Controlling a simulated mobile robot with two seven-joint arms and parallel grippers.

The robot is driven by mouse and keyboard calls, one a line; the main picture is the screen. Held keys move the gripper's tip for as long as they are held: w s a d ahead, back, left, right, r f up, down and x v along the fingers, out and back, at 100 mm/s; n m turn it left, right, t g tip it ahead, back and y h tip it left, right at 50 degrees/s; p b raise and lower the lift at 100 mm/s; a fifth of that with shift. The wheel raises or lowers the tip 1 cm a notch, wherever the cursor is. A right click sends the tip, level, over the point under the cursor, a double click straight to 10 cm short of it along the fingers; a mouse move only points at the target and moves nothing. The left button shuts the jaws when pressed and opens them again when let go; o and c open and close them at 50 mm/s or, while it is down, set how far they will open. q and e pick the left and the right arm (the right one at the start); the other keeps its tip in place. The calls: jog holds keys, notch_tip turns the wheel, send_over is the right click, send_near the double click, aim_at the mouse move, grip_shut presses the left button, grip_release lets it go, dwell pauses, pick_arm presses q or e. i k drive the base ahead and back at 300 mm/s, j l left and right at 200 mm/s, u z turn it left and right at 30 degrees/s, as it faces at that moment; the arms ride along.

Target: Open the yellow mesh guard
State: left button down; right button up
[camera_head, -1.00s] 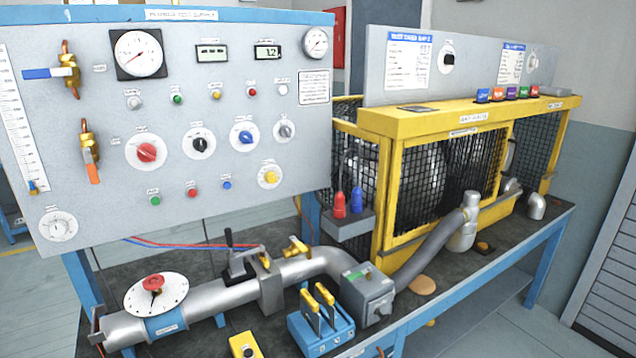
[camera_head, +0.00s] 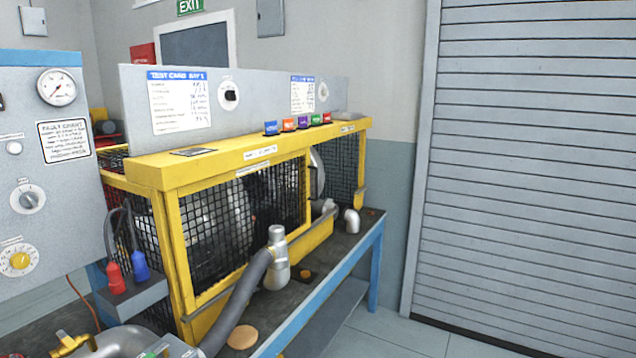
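The yellow mesh guard (camera_head: 185,262) stands on the bench in the middle left of the head view. It has a yellow frame with black mesh panels, and its front panel looks shut. A silver rounded housing shows behind the mesh. The right part of the guard shows a mesh bay (camera_head: 340,170) with a round metal disc beside it. Neither of my grippers is in view.
The floor at right, before the roller shutter (camera_head: 525,170), is clear.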

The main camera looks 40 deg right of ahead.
aim_at(191, 304)
jog(key=i+l, duration=0.1)
jog(key=l, duration=0.5)
jog(key=i+l+u, duration=0.1)
jog(key=l, duration=1.05)
jog(key=i+l, duration=0.15)
jog(key=l, duration=0.25)
jog(key=i+l+u, duration=0.1)
jog(key=l, duration=0.35)
jog(key=i+l, duration=0.15)
jog(key=l, duration=0.3)
jog(key=i+l+u, duration=0.1)
jog(key=l, duration=0.3)
